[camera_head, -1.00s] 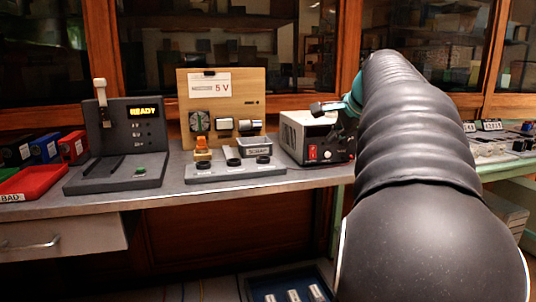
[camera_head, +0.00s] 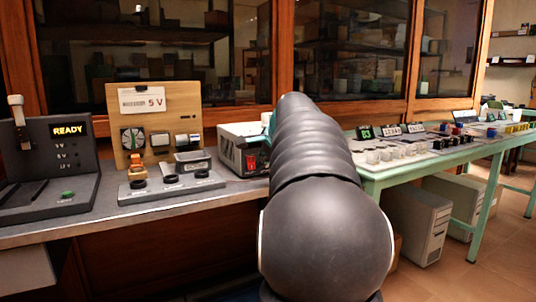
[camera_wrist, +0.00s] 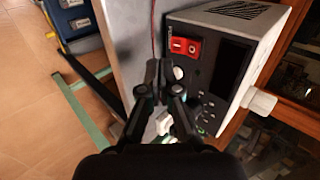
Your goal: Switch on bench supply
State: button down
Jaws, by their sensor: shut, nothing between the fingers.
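The bench supply (camera_head: 235,146) is a white box with a dark front, standing on the grey bench just left of my arm in the head view. Its red rocker switch (camera_head: 251,162) shows on the front. In the wrist view the bench supply (camera_wrist: 262,22) is close, with a dark display and the red switch (camera_wrist: 186,46) marked with a line and a circle. My gripper (camera_wrist: 160,66) is shut and empty, its tips in front of the panel just below and left of the red switch. I cannot tell whether they touch the panel. My arm hides the gripper in the head view.
Left of the supply are a wooden 5 V panel (camera_head: 154,115), a grey stand with several black rings (camera_head: 172,184) and a tester reading READY (camera_head: 48,160). A green table (camera_head: 440,158) with small parts is at right. Glass cabinets stand behind.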

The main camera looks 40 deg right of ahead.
aim_at(252, 169)
jog(key=shift+w+d+f, duration=0.15)
jog(key=shift+w+f, duration=0.25)
jog(key=shift+w, duration=0.35)
jog(key=shift+w+d+f, duration=0.2)
jog(key=shift+w+f, duration=0.2)
jog(key=shift+w, duration=0.4)
jog(key=shift+w+d+f, duration=0.15)
jog(key=shift+w+f, duration=0.25)
jog(key=shift+w, duration=0.35)
